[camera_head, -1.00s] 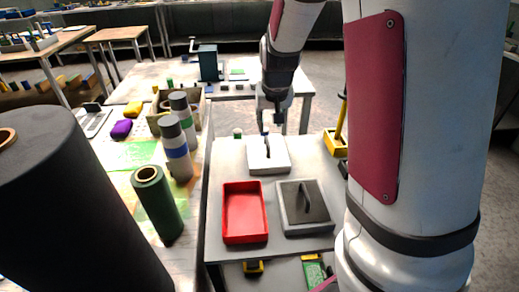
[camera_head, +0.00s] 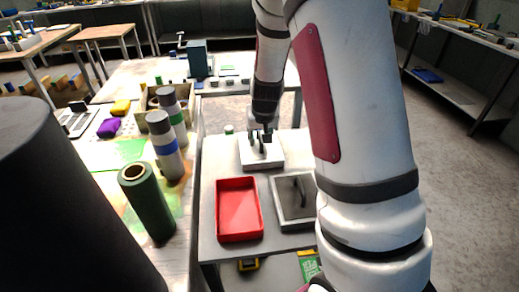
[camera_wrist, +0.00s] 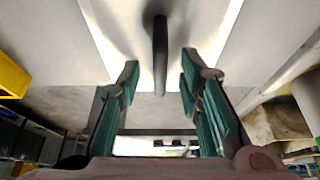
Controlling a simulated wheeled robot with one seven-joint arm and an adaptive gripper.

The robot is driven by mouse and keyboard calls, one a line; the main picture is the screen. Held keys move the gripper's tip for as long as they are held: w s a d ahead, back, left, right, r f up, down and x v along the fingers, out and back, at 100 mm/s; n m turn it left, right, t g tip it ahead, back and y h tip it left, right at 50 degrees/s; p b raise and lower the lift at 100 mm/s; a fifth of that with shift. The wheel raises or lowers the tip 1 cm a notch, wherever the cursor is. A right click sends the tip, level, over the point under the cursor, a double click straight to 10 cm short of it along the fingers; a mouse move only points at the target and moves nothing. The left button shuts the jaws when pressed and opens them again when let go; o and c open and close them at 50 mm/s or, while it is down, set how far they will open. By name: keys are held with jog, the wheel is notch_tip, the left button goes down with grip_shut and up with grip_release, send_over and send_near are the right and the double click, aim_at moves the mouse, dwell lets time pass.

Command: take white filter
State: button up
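The white filter (camera_head: 271,161), a flat square piece with a dark upright handle, sits at the far end of the grey cart top in the head view. In the wrist view its white face (camera_wrist: 108,22) fills the top middle, and the dark handle (camera_wrist: 160,50) stands out from it. My gripper (camera_wrist: 160,80) is open, with its green-padded fingers apart on either side of the handle's line. The handle's lower end lies between the fingertips; no contact shows. In the head view my gripper (camera_head: 262,134) is right over the filter and partly hides it.
A red tray (camera_head: 238,212) and a grey piece with a dark top and handle (camera_head: 291,203) sit nearer on the same cart top (camera_head: 212,170). Bottles and a green roll (camera_head: 147,203) stand on the left table. My arm hides the cart's right side.

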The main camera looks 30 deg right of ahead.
grip_shut()
jog(key=shift+r, duration=0.1)
